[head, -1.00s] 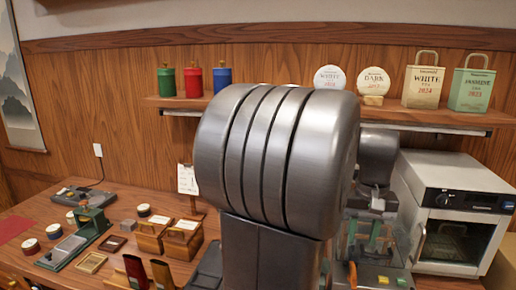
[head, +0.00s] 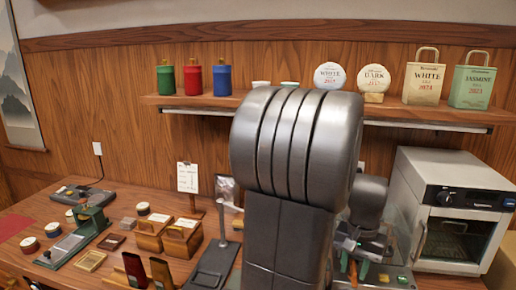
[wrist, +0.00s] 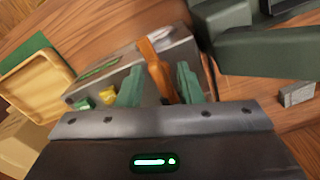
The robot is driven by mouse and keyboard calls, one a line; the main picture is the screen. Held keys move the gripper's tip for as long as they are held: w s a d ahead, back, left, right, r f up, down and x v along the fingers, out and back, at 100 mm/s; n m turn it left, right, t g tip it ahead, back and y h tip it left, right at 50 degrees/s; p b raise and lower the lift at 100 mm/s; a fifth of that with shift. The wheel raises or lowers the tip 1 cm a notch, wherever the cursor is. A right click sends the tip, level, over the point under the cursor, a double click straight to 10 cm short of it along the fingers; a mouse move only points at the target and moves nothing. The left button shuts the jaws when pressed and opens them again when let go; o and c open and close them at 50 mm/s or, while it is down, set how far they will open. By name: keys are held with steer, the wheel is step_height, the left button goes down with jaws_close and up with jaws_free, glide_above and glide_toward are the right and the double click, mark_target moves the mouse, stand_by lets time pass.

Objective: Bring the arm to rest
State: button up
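My gripper (wrist: 158,76) has two green fingers standing apart, with open space on both sides of an orange handle-like piece (wrist: 157,68) seen between them. The orange piece seems to belong to a grey block (wrist: 125,75) with green and yellow buttons beyond the fingers. I cannot tell how far the fingers are from it.
A toaster oven (head: 462,185) stands right of my arm. The wall shelf (head: 200,100) above holds canisters, round tea cakes and bags. Wooden boxes (head: 183,238), a green press (head: 88,222) and a black stand (head: 212,265) crowd the counter. A wooden tray (wrist: 62,70) is left of my gripper.

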steer(key=m, duration=0.3)
steer(key=m+b, duration=0.1)
steer(key=m, duration=0.2)
steer(key=shift+w+a, duration=0.15)
steer(key=shift+r, duration=0.1)
stand_by(0.4)
